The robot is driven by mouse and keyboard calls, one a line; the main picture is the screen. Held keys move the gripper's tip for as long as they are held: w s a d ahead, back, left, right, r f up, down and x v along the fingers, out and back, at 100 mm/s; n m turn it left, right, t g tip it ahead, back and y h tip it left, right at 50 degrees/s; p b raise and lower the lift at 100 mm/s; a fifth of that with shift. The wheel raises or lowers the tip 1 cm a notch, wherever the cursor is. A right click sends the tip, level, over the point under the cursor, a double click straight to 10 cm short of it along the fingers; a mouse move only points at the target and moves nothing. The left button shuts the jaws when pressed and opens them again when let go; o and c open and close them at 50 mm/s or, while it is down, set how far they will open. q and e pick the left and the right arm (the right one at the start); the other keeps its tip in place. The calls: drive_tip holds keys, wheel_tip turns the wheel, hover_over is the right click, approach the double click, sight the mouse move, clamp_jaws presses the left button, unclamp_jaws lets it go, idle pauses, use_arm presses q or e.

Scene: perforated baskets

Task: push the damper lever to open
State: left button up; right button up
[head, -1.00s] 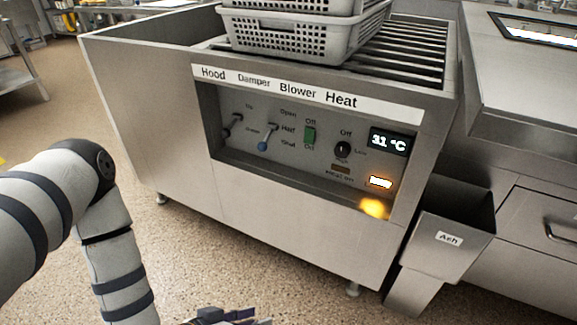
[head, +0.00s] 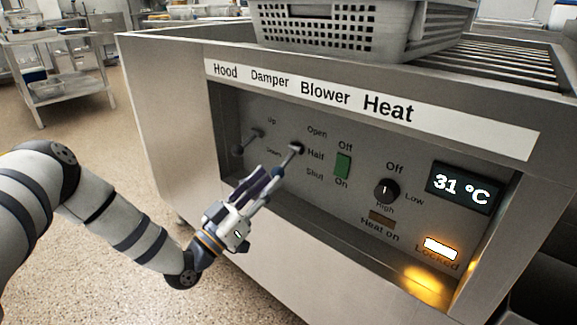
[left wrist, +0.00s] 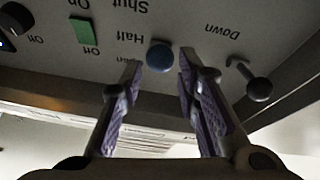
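The damper lever (head: 291,157) is on the recessed control panel, under the word Damper. My left gripper (head: 267,178) is at the knob, reaching up from below left. In the left wrist view the round blue knob (left wrist: 160,54) shows in the gap between the two parted fingertips (left wrist: 160,68), at or just beyond their ends. I cannot tell whether a finger touches it. My right gripper is not in view.
The hood lever (head: 247,142) stands close left of the damper lever. The green blower switch (head: 343,167), heat knob (head: 386,190), temperature display (head: 464,187) and lit Locked lamp (head: 440,248) are to the right. The panel's lower ledge runs beneath. A perforated basket (head: 335,32) sits on top.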

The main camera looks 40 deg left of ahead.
sight(279, 171)
use_arm(q)
drive_tip(key=b+x, duration=0.1)
drive_tip(key=x, duration=0.5)
drive_tip(key=shift+w, duration=0.15)
drive_tip(key=shift+d, duration=0.1)
clamp_jaws()
